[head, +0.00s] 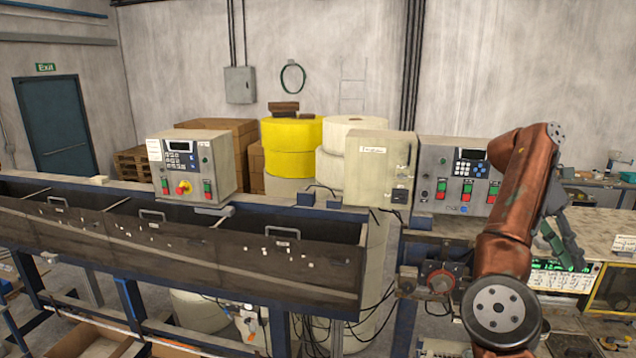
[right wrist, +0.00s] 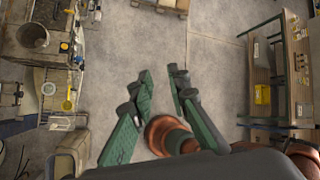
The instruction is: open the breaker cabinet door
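The breaker cabinet appears to be the beige box (head: 366,172) with a small white label, standing on the machine's rail in the middle of the head view. A small latch and a dark fitting show on its right-hand face. Its door looks closed. My right gripper (head: 562,245) has green fingers and is to the right of the cabinet, apart from it, partly hidden by my right arm. In the right wrist view, the right gripper (right wrist: 160,80) has its fingers apart with nothing between them. My left gripper is not in view.
A grey control panel (head: 440,188) with buttons stands just right of the cabinet, partly behind my right arm. Another control box (head: 190,166) is further left on the rail. A dark trough (head: 180,245) runs along the front. Bare floor (right wrist: 215,40) shows beyond the right gripper.

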